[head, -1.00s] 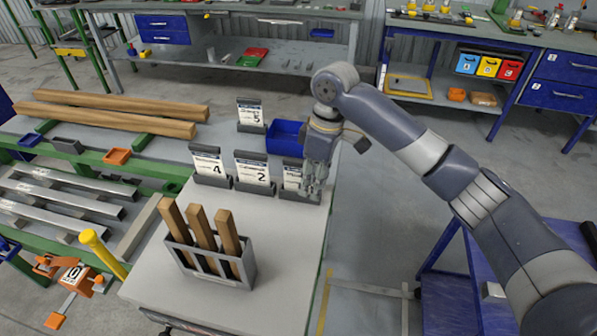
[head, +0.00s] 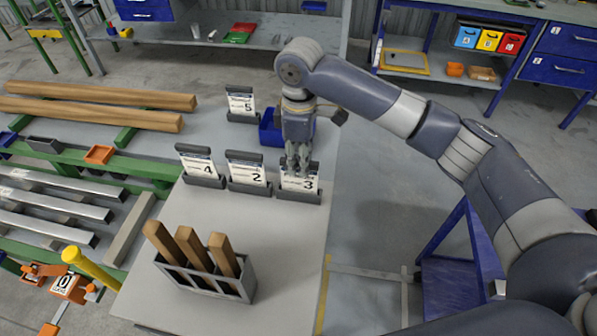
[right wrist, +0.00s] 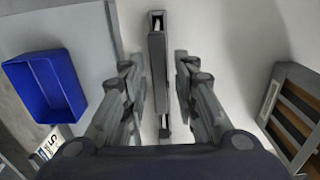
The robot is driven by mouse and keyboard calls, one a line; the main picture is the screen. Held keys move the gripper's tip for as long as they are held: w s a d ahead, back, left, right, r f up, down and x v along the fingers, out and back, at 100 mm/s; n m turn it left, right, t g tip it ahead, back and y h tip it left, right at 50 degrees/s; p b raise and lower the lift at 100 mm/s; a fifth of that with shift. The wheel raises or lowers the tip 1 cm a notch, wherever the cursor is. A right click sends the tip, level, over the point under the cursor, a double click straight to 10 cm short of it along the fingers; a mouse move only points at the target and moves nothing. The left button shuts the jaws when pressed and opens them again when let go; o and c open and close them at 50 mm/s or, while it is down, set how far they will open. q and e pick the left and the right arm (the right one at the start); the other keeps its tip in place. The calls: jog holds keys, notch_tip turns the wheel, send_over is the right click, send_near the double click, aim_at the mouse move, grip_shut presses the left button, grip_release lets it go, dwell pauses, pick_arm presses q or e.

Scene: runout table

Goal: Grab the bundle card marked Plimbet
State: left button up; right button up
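Several white cards with dark header bands stand in dark grey holders: the card with 4 (head: 198,166), the card with 2 (head: 246,173), the card with 3 (head: 298,184) and the card with 5 (head: 240,104) farther back. Their header names are too small to read, so I cannot tell which is marked Plimbet. My right gripper (head: 298,168) is over the top of the 3 card, hiding part of its header. In the right wrist view, its fingers (right wrist: 158,88) are open either side of a grey holder (right wrist: 157,65) seen from above, with gaps on both sides. My left gripper is not in view.
A blue bin (head: 270,130) stands behind the 3 card, close to my right gripper. A grey rack with wooden bars (head: 205,277) stands at the table front. Wooden beams (head: 100,95) lie at left. The table (head: 270,235) between rack and cards is clear.

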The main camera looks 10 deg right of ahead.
aim_at(299, 177)
jog(key=shift+f, duration=0.7)
jog(key=shift+f+p, duration=0.3)
jog(key=shift+f, duration=0.1)
notch_tip(299, 177, down, 4)
jog(key=shift+f+p, duration=0.25)
jog(key=shift+p, duration=0.3)
jog(key=shift+c, duration=0.4)
jog(key=c, duration=0.4)
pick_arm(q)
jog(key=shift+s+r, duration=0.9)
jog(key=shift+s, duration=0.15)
pick_arm(e)
grip_shut()
